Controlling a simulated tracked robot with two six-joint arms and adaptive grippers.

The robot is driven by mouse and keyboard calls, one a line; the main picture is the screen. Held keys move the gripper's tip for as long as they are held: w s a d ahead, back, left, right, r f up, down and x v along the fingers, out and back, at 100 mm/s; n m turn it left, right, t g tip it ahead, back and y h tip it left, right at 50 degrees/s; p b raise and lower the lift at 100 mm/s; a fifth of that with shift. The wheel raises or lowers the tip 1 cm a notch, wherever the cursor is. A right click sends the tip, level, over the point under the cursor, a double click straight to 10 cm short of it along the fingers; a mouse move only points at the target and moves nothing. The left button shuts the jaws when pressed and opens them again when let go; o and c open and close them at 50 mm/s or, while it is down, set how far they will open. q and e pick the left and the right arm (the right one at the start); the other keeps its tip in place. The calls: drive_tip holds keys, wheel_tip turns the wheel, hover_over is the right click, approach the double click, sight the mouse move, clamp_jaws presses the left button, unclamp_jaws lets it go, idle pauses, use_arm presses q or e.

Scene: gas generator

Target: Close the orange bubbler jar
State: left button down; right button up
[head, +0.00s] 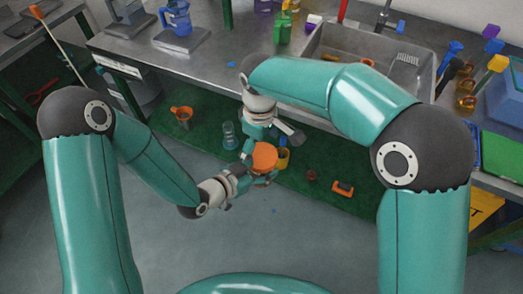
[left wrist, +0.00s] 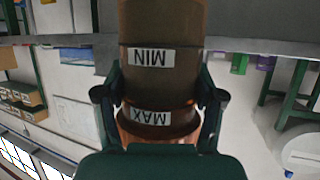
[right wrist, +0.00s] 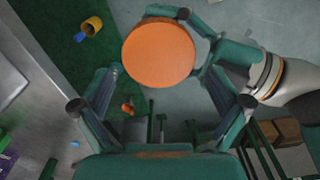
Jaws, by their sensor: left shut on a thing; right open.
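The brown bubbler jar (left wrist: 148,85), with MIN and MAX labels, is between the fingers of my left gripper (left wrist: 158,100), which is shut on it; this view appears upside down. A copper-orange band (left wrist: 126,136) shows around the jar's end near MAX. In the head view a round orange lid (head: 265,156) sits at my left gripper (head: 256,175), directly below my right gripper (head: 270,144). In the right wrist view the lid (right wrist: 158,54) faces me as a full disc, ahead of the open fingers of my right gripper (right wrist: 165,85). Whether the lid is fully seated is hidden.
The sink (head: 375,50) and grey bench run along the back. Open grey floor lies in front.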

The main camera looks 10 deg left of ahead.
sight(262, 155)
drive_tip(key=shift+r, duration=0.7)
drive_tip(key=n, duration=0.1)
drive_tip(key=r+n, duration=0.1)
drive_tip(key=shift+w+r+n, duration=0.1)
drive_tip(key=shift+r+n, duration=0.2)
drive_tip(key=shift+n, duration=0.1)
drive_tip(key=r+n, duration=0.1)
drive_tip(key=n, duration=0.2)
drive_tip(key=shift+r+n, duration=0.3)
drive_tip(key=shift+r, duration=0.1)
drive_tip(key=shift+d+f, duration=0.1)
drive_tip(key=shift+f, duration=3.9)
